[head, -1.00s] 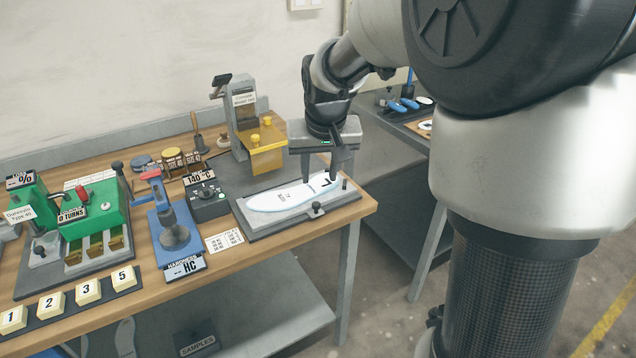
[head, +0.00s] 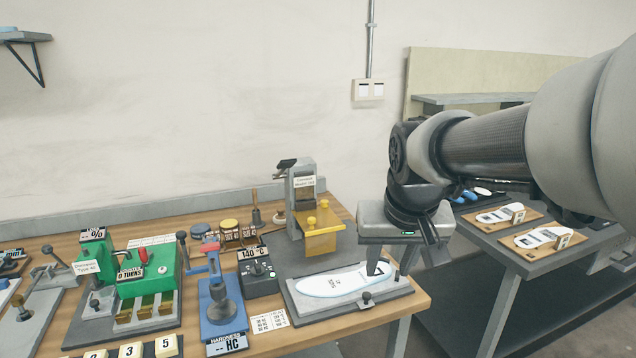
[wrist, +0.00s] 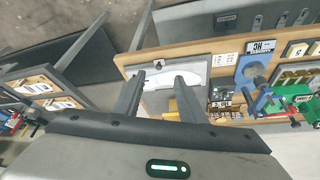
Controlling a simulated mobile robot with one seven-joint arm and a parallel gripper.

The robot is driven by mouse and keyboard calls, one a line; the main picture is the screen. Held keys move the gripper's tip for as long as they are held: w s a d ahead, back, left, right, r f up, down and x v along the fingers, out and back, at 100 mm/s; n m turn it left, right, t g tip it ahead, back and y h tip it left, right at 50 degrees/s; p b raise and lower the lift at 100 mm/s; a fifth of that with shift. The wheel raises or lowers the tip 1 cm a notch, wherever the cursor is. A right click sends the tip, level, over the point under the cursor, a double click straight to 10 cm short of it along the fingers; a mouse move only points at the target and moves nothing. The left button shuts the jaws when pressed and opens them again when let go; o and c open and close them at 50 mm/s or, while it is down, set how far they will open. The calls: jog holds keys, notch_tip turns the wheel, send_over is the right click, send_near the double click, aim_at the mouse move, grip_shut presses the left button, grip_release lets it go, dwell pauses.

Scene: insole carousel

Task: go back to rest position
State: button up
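My gripper (head: 389,270) is above the right end of the white insole (head: 330,282), with its two fingers apart and nothing seen between them. In the wrist view the fingers (wrist: 160,80) are spread, and the insole (wrist: 172,80) shows beyond and between them, partly hidden. The insole lies flat on a grey plate (head: 320,308) with a knob at its front, and has a black mark near its right end.
The bench (head: 415,300) holds a yellow-topped press (head: 318,238), a blue hardness tester (head: 218,310) and a green machine (head: 148,272). A second table (head: 540,262) at the right carries insoles on wooden boards. Open floor shows between the tables in the wrist view.

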jog(key=s, duration=1.5)
notch_tip(320, 180, up, 13)
jog(key=p, duration=1.3)
jog(key=shift+s+n+t+p, duration=0.25)
jog(key=shift+n+t+p, duration=0.05)
jog(key=shift+t+p, duration=0.1)
